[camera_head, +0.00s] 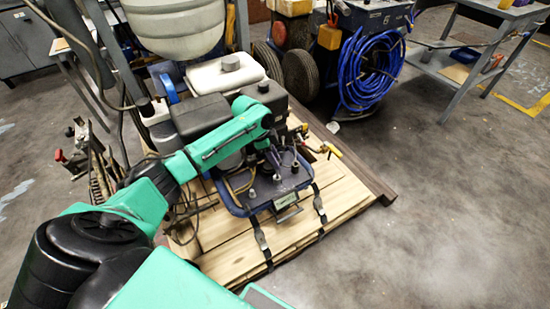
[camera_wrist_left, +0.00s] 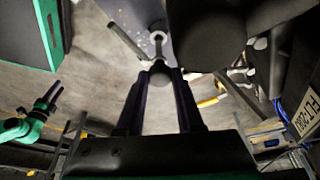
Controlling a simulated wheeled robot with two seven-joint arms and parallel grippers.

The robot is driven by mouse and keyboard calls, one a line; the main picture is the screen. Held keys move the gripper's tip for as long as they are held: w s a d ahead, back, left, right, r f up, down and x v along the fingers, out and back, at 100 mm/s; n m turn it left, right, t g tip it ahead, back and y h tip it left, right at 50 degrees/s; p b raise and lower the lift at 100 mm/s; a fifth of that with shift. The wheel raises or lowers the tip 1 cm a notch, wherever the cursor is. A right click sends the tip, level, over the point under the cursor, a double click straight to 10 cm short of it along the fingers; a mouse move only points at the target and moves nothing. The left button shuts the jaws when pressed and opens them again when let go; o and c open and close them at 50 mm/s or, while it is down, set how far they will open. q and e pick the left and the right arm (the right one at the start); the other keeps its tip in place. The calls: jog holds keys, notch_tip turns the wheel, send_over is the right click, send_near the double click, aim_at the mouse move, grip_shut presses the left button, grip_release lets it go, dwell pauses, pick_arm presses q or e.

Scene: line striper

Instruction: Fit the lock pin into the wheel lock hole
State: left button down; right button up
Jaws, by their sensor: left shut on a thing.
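My left gripper (camera_head: 273,162) reaches down over the blue deck of the line striper (camera_head: 290,185), which stands on a wooden pallet. In the left wrist view its two dark fingers (camera_wrist_left: 160,82) are shut on a small dark round-headed piece, which looks like the lock pin (camera_wrist_left: 160,72). Just beyond it is a pale ring-shaped part (camera_wrist_left: 158,38); I cannot tell whether this is the wheel lock hole or whether the two touch. The pin's lower end is hidden. My right gripper (camera_wrist_left: 48,102) shows small at the left of the left wrist view, away from the pin.
The wooden pallet (camera_head: 228,262) has dark straps over its front. A white tank (camera_head: 225,73) and dark engine parts stand close behind the left gripper. A coiled blue hose (camera_head: 368,72) hangs at the back. The concrete floor (camera_head: 430,220) at the right is clear.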

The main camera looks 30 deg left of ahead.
pick_arm(q)
jog(key=shift+f+b, duration=1.15)
jog(key=shift+f, duration=1.75)
pick_arm(e)
jog(key=shift+f, duration=1.15)
pick_arm(q)
jog(key=shift+c, duration=0.7)
grip_release()
jog(key=shift+r, duration=0.15)
pick_arm(e)
notch_tip(320, 180, up, 4)
jog(key=w+a, duration=0.1)
jog(key=w, duration=0.1)
pick_arm(q)
jog(key=p+v, duration=0.6)
jog(key=p, duration=0.2)
jog(key=shift+a+r, duration=0.2)
jog(key=shift+r, duration=0.15)
pick_arm(e)
jog(key=s+d+f, duration=0.1)
jog(key=s+f, duration=0.2)
jog(key=s, duration=0.4)
jog(key=s+d+f, duration=0.2)
jog(key=s+f, duration=0.1)
jog(key=s, duration=0.3)
jog(key=shift+s+d+f+n, duration=0.3)
jog(key=shift+s, duration=0.1)
